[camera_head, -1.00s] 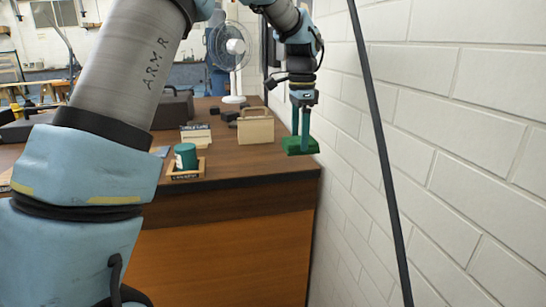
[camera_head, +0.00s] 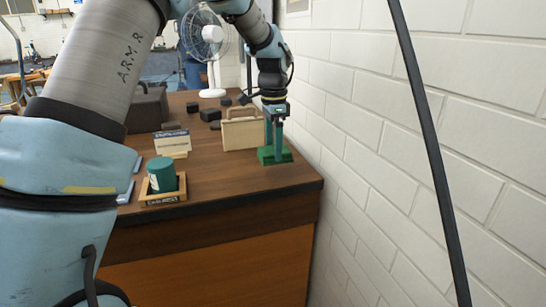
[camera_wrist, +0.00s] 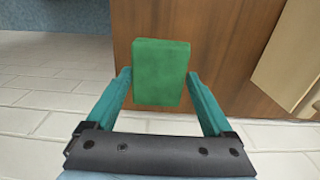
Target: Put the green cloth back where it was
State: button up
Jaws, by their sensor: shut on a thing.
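The green cloth is a folded, block-shaped piece (camera_head: 275,155) near the right end of the wooden desk (camera_head: 240,181), beside the white wall. My gripper (camera_head: 273,148) points down with its two teal fingers at the cloth. In the wrist view the green cloth (camera_wrist: 161,72) sits between the fingers of my gripper (camera_wrist: 158,78), which are shut on it. The cloth is at or just above the desk top; I cannot tell whether it touches.
A beige case (camera_head: 243,132) stands just left of the cloth. A green cup (camera_head: 162,176) in a wooden holder (camera_head: 163,198), a card stand (camera_head: 172,143), dark blocks (camera_head: 210,114) and a fan (camera_head: 205,40) are farther left or back. The white brick wall (camera_head: 400,150) is close on the right.

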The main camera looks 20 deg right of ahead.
jog(key=shift+f+p, duration=0.35)
jog(key=shift+f, duration=1.6)
jog(key=shift+f, duration=0.1)
jog(key=o, duration=1.1)
jog(key=shift+c, duration=0.2)
notch_tip(320, 180, up, 12)
jog(key=shift+r+b, duration=0.1)
jog(key=shift+b, duration=0.7)
